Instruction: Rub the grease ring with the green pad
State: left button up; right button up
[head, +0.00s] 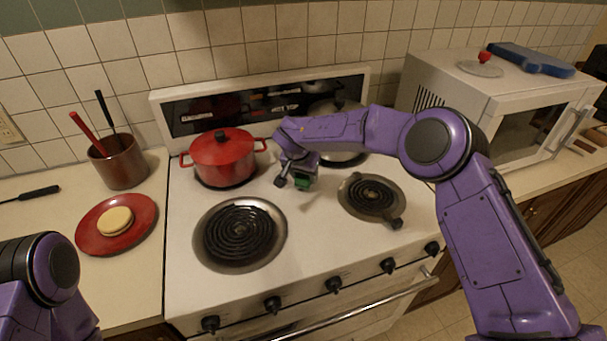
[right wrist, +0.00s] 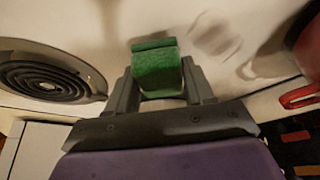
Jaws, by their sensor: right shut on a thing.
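My right gripper (head: 292,184) is shut on the green pad (head: 303,183), low over the white stovetop between the red pot and the right front burner. In the right wrist view the green pad (right wrist: 157,68) sits between the two fingers (right wrist: 160,92). A faint brownish smudge, which looks like the grease ring (right wrist: 214,38), lies on the white surface just beyond the pad and to its right. I cannot tell whether the pad touches the surface. In the head view I cannot make out the ring clearly. Only part of my left arm shows at the lower left; its gripper is out of view.
A red lidded pot (head: 222,157) stands on the back left burner. A silver pot (head: 343,158) is partly hidden behind my right arm. A red plate (head: 90,240) lies on the left counter.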

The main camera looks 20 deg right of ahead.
jog(key=shift+s, duration=0.1)
jog(key=shift+w+f, duration=0.1)
jog(key=shift+w, duration=0.1)
jog(key=shift+s+f, duration=0.1)
jog(key=shift+f, duration=0.05)
jog(key=shift+f, duration=0.4)
jog(key=shift+f, duration=0.35)
